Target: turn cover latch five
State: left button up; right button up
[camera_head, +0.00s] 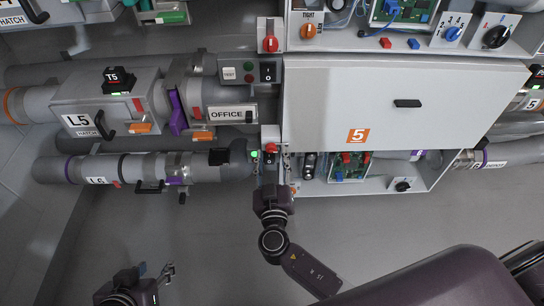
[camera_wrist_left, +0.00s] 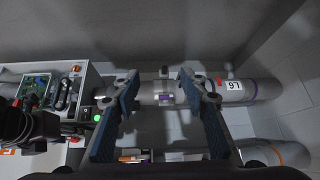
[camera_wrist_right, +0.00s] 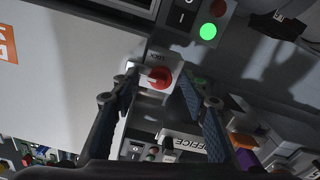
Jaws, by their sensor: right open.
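The large grey panel marked with an orange 5 (camera_head: 400,80) sits in the upper right of the head view. At its lower left edge is a small red knob (camera_head: 271,148), which I take as latch five. In the right wrist view the red knob (camera_wrist_right: 160,78) sits on a pale plate between my right fingertips. My right gripper (camera_wrist_right: 157,72) is open around it; contact cannot be told. In the head view its fingers are mostly hidden by the wrist. My left gripper (camera_wrist_left: 158,80) is open and empty, and shows low at the left (camera_head: 167,272).
A similar red knob (camera_head: 270,44) sits higher up. A switch box with a lit green light (camera_wrist_right: 208,31) is close to the right gripper. Pipes with an OFFICE label (camera_head: 226,113) run left. Circuit boards (camera_head: 348,168) lie below the panel. The floor below is clear.

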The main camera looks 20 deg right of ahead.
grip_shut()
jog(key=shift+f, duration=0.1)
pick_arm(q)
jog(key=w+d+r+t+h+b, duration=0.25)
jog(key=w+r+t, duration=0.25)
jog(key=w+r, duration=0.3)
pick_arm(e)
jog(key=n, duration=1)
jog(key=shift+r+n+p, duration=0.2)
jog(key=shift+n+p, duration=0.15)
jog(key=shift+n, duration=0.05)
jog(key=n+p, duration=0.1)
jog(key=n, duration=0.5)
jog(key=shift+n+p, duration=0.3)
jog(key=shift+p, duration=0.1)
pick_arm(q)
jog(key=s+a+f+g+y, duration=0.2)
jog(key=s+f+g, duration=0.3)
jog(key=s+f, duration=0.3)
jog(key=shift+s+a+f+g+y, duration=0.35)
jog(key=shift+s+a, duration=0.15)
jog(key=shift+s, duration=0.15)
pick_arm(e)
jog(key=shift+n, duration=0.4)
